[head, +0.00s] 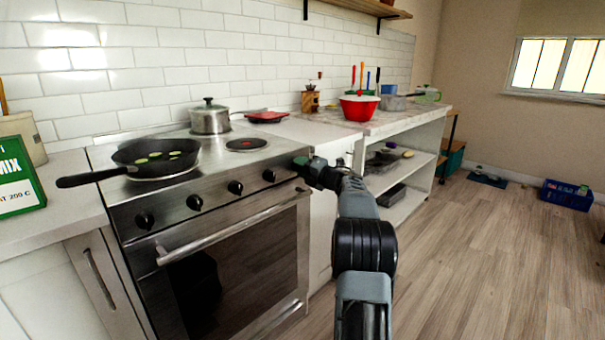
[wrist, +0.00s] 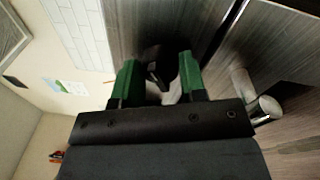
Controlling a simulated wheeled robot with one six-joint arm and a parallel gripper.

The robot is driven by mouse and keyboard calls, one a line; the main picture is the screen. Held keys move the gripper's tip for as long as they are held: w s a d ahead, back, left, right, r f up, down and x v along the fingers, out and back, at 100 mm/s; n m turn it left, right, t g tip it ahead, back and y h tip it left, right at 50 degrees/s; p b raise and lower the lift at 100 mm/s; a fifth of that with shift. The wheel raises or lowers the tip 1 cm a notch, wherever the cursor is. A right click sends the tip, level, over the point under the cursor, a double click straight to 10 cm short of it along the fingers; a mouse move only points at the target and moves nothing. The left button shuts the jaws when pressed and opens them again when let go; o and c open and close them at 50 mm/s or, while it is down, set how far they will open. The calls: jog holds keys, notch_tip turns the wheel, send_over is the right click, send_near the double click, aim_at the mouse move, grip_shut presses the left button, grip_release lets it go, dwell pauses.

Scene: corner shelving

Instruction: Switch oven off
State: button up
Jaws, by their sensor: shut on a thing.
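The oven (head: 238,262) is a steel range with a dark glass door that is shut. Its front panel carries a row of black knobs. The left knobs (head: 145,220) and (head: 194,202) and the middle knob (head: 235,187) are free. Which way the held knob is turned is hard to tell.
A black frying pan (head: 155,157) with green slices and a lidded steel pot (head: 210,118) stand on the hob. The oven door handle (head: 232,226) sticks out below the panel. A red bowl (head: 359,107) stands on the right counter.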

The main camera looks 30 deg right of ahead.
jog(key=n+b, duration=0.2)
jog(key=n, duration=0.4)
jog(key=shift+n+b, duration=0.3)
jog(key=shift+b, duration=0.1)
jog(key=n+b, duration=0.1)
jog(key=n, duration=0.1)
jog(key=n+b, duration=0.1)
jog(key=n, duration=0.2)
jog(key=shift+a+r+g, duration=0.1)
jog(key=shift+r+g, duration=0.1)
jog(key=shift+g, duration=0.2)
jog(key=o, duration=0.9)
jog(key=shift+s, duration=0.15)
jog(key=p+v, duration=0.1)
jog(key=v, duration=1.2)
jog(key=shift+s, duration=0.3)
jog(key=shift+r, duration=0.1)
